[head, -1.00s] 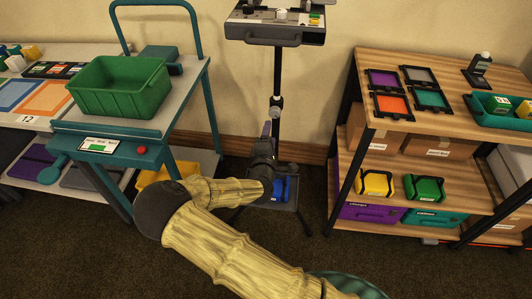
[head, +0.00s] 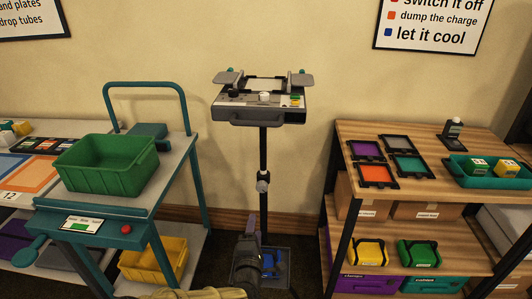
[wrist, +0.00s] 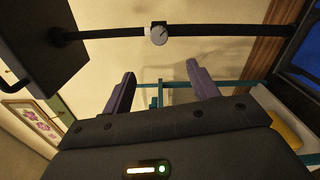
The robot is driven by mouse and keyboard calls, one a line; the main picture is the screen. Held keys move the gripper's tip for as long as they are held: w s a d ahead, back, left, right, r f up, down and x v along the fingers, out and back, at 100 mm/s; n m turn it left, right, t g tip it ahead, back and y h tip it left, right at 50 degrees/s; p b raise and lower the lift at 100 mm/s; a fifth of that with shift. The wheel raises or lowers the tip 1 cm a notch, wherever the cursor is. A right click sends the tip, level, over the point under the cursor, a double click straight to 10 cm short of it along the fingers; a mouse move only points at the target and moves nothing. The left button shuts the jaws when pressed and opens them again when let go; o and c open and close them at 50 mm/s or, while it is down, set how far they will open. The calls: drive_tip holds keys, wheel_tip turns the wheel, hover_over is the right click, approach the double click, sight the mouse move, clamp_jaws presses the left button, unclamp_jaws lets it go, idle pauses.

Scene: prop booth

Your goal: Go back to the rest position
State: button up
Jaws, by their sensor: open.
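My gripper (head: 251,222) shows low in the middle of the head view, at the end of my pale yellow, dark-jointed arm. It points upward in front of the lower part of a black stand. In the wrist view my gripper (wrist: 163,86) has its two purple-grey fingers spread wide apart. Nothing is between them. Most of my arm is below the head view's bottom edge.
The stand carries a grey device (head: 262,117). Left is a teal cart (head: 92,213) with a green bin (head: 105,164). Right is a wooden shelf (head: 432,152) with coloured frames and a teal tray (head: 487,172). Some floor shows between cart and shelf.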

drive_tip(key=s+d+f+m+g+h, duration=0.1)
drive_tip(key=s+d+m+g, duration=0.2)
drive_tip(key=d+m+g, duration=0.35)
drive_tip(key=s+d+f+m+g, duration=0.2)
drive_tip(key=s+d+m+g, duration=0.1)
drive_tip(key=d+m+g, duration=0.4)
drive_tip(key=s+d+r+m+g+y+p, duration=0.1)
drive_tip(key=s+d+r+m+g+y, duration=0.1)
drive_tip(key=s+d+r+m, duration=0.75)
wheel_tip(320, 180, up, 22)
drive_tip(key=s+a+n+p, duration=0.1)
drive_tip(key=s+n+p, duration=0.1)
drive_tip(key=p, duration=1.7)
drive_tip(key=shift+s+a+f+n, duration=0.15)
drive_tip(key=shift+s+n, duration=0.05)
drive_tip(key=shift+n, duration=0.4)
